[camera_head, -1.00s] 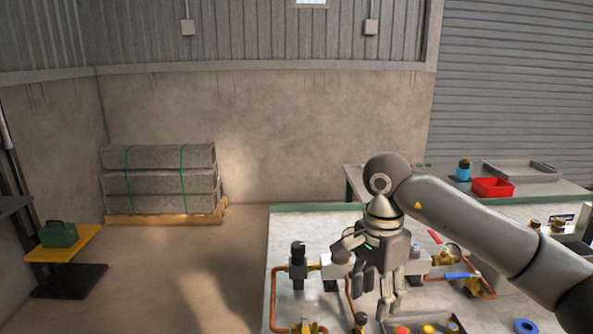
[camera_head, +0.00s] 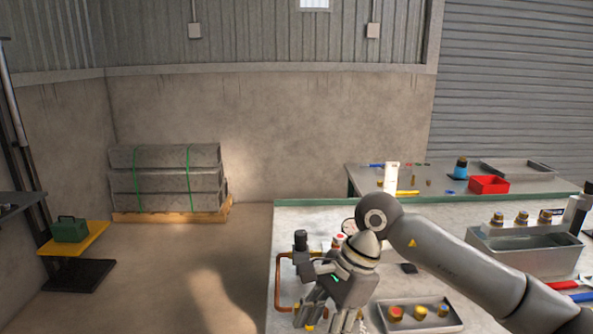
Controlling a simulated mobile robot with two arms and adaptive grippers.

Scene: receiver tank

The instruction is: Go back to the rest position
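My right arm comes in from the right edge, and its gripper (camera_head: 326,312) hangs over the left part of the near workbench (camera_head: 300,215). The gripper points down and to the left. Its fingers overlap the fittings behind them, so I cannot tell whether they are apart or closed. No held object is clearly visible. My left gripper is not in view.
A grey tray (camera_head: 462,326) with several coloured caps lies right of the gripper. A red bin (camera_head: 489,184) sits on the back bench. The floor at left is open, with stacked slabs (camera_head: 165,178) by the wall.

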